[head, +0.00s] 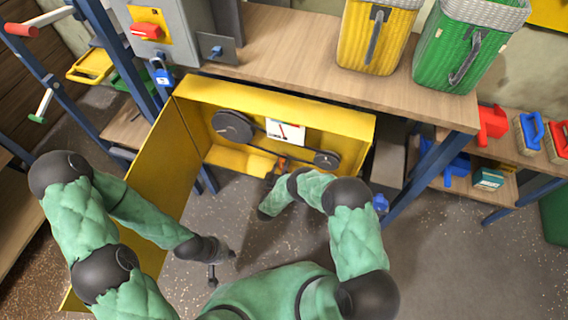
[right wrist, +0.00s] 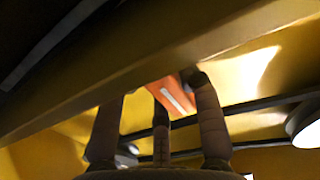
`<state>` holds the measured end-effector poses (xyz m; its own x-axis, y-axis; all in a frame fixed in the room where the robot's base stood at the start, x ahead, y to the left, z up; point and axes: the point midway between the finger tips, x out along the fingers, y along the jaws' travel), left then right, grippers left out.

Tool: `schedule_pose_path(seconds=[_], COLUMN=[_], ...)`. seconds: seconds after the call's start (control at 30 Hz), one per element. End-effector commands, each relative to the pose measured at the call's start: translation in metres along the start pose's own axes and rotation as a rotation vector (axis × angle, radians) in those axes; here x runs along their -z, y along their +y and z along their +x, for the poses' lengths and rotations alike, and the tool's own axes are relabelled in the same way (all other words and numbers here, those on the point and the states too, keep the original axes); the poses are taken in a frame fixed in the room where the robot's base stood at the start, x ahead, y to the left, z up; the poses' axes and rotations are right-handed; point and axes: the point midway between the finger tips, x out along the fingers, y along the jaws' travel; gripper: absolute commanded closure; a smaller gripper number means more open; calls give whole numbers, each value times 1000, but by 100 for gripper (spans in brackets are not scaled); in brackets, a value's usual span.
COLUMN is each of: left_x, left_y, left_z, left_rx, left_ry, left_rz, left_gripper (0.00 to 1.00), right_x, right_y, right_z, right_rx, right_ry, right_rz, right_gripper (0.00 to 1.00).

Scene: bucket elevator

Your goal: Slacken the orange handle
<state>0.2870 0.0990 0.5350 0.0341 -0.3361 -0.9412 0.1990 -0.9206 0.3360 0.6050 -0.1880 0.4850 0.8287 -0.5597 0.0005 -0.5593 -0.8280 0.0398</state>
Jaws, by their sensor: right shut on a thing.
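The orange handle (right wrist: 172,95) has a white stripe and sits between the dark fingers of my right gripper (right wrist: 165,100) in the right wrist view. The right gripper is shut on it. In the head view that gripper (head: 273,178) reaches into the lower front of the open yellow housing (head: 345,118), and the handle is mostly hidden there. Inside the housing a dark belt runs from a large pulley (head: 233,126) to a smaller one (head: 326,159). My left gripper (head: 212,277) hangs low over the floor, away from the housing; its fingers are too small to read.
The housing's yellow door (head: 165,175) stands open on the left, close to my left arm. A wooden bench (head: 300,60) above holds a yellow basket (head: 375,40) and a green basket (head: 465,45). A grey box (head: 180,30) with a red switch stands at upper left.

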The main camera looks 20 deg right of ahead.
Motion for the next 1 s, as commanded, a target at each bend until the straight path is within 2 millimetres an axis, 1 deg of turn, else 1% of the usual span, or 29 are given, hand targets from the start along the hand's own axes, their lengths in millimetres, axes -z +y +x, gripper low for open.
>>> schedule_pose_path(seconds=[0.27,0.67,0.7,0.73,0.77,1.0], left_x=[0,0,0,0,0,0], left_y=[0,0,0,0,0,0], left_z=[0,0,0,0,0,0], left_rx=[0,0,0,0,0,0], left_ry=[0,0,0,0,0,0], left_rz=[0,0,0,0,0,0], left_gripper=[100,100,100,100,100,100], right_x=[-1,-1,-1,-1,-1,-1], right_y=[0,0,0,0,0,0], right_z=[0,0,0,0,0,0], right_rx=[1,1,1,1,1,0], right_ry=[-2,-2,-2,-2,-2,-1], right_rz=[53,57,57,57,57,56], right_gripper=[97,97,53,45,40,40])
